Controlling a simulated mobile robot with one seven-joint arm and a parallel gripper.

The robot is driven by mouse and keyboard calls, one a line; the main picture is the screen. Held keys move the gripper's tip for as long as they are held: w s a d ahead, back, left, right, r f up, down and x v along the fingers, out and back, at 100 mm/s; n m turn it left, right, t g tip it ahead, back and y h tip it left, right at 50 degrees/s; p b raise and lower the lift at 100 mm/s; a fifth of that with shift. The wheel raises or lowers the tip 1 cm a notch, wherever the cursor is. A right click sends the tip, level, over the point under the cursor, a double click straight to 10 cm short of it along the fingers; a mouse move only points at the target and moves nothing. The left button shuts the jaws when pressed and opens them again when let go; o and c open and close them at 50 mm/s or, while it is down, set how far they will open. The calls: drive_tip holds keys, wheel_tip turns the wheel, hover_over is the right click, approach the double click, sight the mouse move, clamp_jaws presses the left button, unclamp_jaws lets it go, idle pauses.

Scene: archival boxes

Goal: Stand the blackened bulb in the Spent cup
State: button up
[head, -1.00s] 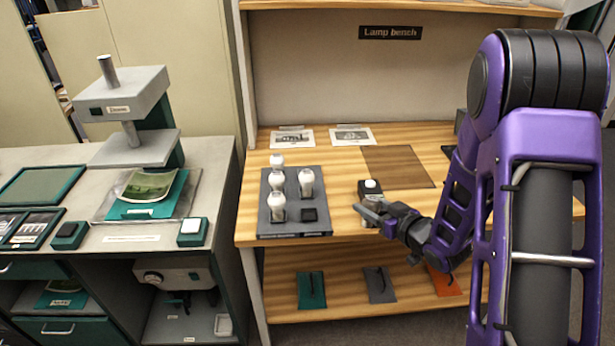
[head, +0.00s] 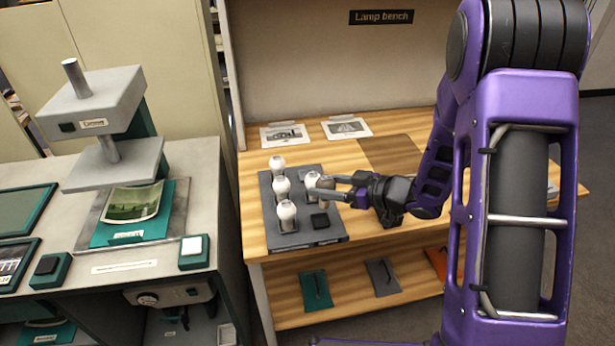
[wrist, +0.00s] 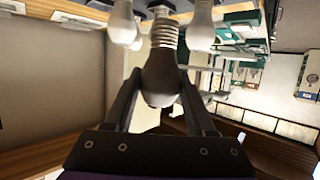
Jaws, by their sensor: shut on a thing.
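My gripper (head: 330,184) is over the right side of a grey tray (head: 300,243) on the lamp bench. It is shut on a dark, blackened bulb (head: 325,184). In the wrist view the same bulb (wrist: 160,80) sits between both fingers, its ribbed metal base pointing away from my gripper. White bulbs stand in the tray: a back one (head: 277,163), a middle one (head: 282,186), a front one (head: 286,211) and one (head: 311,180) right beside the held bulb. A black square spot (head: 320,220) at the tray's front right is empty. I cannot make out a Spent label.
Two printed pictures (head: 284,135) (head: 347,127) lie at the back, near a brown mat (head: 388,152). A side counter (head: 140,255) with a grey stand (head: 95,100) is at left.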

sight(322, 205)
drive_tip(key=shift+w+a, duration=0.25)
drive_tip(key=shift+a, duration=0.3)
wheel_tip(322, 205, down, 6)
drive_tip(key=b, duration=0.5)
drive_tip(key=shift+r, duration=0.1)
drive_tip(key=shift+d+r, duration=0.1)
drive_tip(key=shift+d, duration=0.05)
idle(0.8)
drive_tip(key=shift+f+b, duration=0.35)
drive_tip(key=shift+f, duration=0.4)
drive_tip(key=o, duration=1.1)
drive_tip(key=shift+c, duration=0.2)
drive_tip(key=p+v, duration=0.4)
drive_tip(key=v, duration=0.7)
drive_tip(key=shift+p, duration=0.35)
